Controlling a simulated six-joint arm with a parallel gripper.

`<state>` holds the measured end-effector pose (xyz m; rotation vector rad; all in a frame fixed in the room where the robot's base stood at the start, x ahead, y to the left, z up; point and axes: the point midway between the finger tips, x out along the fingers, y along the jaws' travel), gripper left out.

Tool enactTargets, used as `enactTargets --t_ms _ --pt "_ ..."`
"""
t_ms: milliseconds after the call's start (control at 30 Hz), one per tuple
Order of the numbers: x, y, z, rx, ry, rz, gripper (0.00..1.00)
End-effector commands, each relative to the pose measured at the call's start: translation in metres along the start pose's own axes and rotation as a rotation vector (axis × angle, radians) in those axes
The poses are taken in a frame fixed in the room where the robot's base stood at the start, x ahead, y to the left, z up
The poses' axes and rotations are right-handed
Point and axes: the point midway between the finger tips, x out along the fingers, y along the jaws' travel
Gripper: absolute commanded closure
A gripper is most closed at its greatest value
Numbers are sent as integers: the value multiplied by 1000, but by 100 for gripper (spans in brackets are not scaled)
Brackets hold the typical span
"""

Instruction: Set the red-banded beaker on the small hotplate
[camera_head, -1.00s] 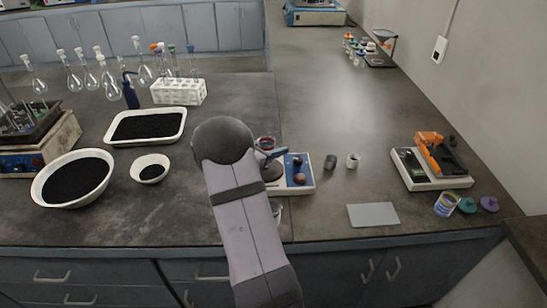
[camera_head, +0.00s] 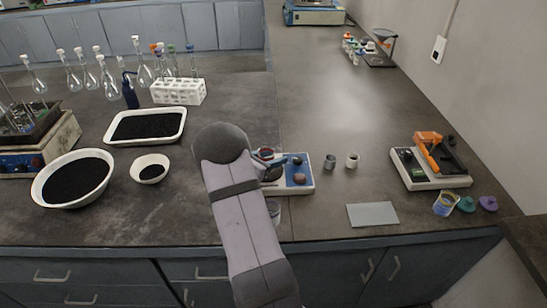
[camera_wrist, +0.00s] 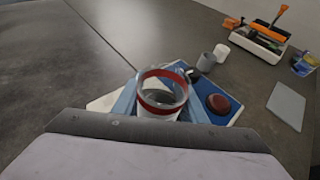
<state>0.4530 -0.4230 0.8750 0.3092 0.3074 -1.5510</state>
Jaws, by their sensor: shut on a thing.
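The red-banded beaker (camera_wrist: 162,92) is clear glass and upright in the wrist view. My gripper (camera_wrist: 160,104) is shut on it, with a blue finger on either side. In the head view the beaker (camera_head: 265,153) shows small, partly behind my arm, over the plate end of the small hotplate. The small hotplate (camera_head: 298,182) has a white body, a blue panel with knobs and a dark round plate. Whether the beaker's base touches the plate is hidden.
A grey cup (camera_head: 330,161) and a white cup (camera_head: 352,160) stand right of the hotplate. A grey flat pad (camera_head: 372,214) lies farther right, near the front edge. A glass vessel (camera_head: 274,210) is partly hidden by my arm. Black-filled bowls stand left.

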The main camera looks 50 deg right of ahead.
Motion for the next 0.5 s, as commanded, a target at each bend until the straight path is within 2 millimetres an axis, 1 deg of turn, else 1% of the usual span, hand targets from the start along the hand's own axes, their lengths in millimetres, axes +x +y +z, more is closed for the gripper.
enactTargets --t_ms 33,67,100,133,500 --pt "1 0 -2 0 0 0 86" --pt "1 0 -2 0 0 0 59" --pt "1 0 -2 0 0 0 50" --pt "1 0 -2 0 0 0 43" --pt "0 0 0 0 0 0 43"
